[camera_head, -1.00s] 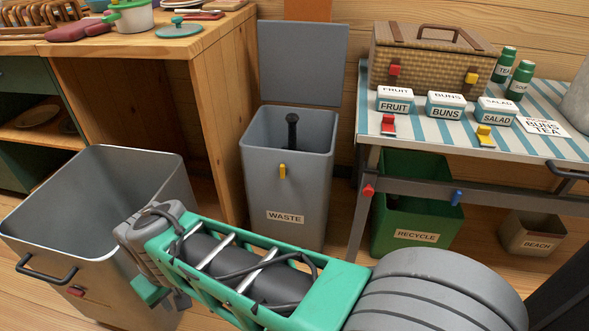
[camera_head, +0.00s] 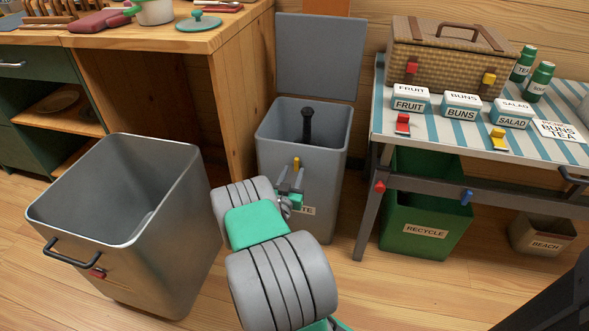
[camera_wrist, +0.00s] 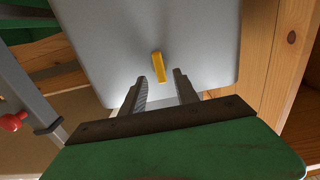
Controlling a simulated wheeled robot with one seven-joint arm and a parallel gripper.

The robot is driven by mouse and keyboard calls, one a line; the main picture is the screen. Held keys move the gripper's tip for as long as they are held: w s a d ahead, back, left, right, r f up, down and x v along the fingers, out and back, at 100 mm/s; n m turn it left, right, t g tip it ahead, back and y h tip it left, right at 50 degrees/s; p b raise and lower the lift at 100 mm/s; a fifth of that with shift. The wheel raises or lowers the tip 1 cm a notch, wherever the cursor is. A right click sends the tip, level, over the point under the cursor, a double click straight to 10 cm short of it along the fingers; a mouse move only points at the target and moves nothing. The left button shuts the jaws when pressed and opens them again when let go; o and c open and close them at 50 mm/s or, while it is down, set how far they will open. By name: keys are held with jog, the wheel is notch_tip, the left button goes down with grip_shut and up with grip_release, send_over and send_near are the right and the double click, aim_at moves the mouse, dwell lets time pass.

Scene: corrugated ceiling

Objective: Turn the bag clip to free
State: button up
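A yellow clip (camera_head: 296,163) stands upright on the front of the grey waste bin (camera_head: 340,135). The wrist view shows the same clip (camera_wrist: 158,69) as a yellow bar on the pale bin face (camera_wrist: 205,50). My gripper (camera_head: 291,177) is in front of the bin, just below the clip in the head view. In the wrist view my gripper (camera_wrist: 160,77) is open, with the clip in line with the gap between its two fingers. Whether the fingers touch the clip cannot be told. The gripper partly covers the WASTE label (camera_head: 308,211).
The bin's lid (camera_head: 318,55) stands open, and a black handle (camera_head: 307,125) shows inside. A steel bin (camera_head: 125,250) with a red clip (camera_head: 97,273) stands left. The striped table (camera_head: 450,128) on the right has a red knob (camera_head: 380,187) on its frame, above the green recycle bin (camera_head: 425,243).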

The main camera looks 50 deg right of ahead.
aim_at(296, 165)
jog(key=shift+x, duration=1.55)
jog(key=shift+c, duration=0.4)
jog(key=shift+a, duration=0.1)
grip_shut()
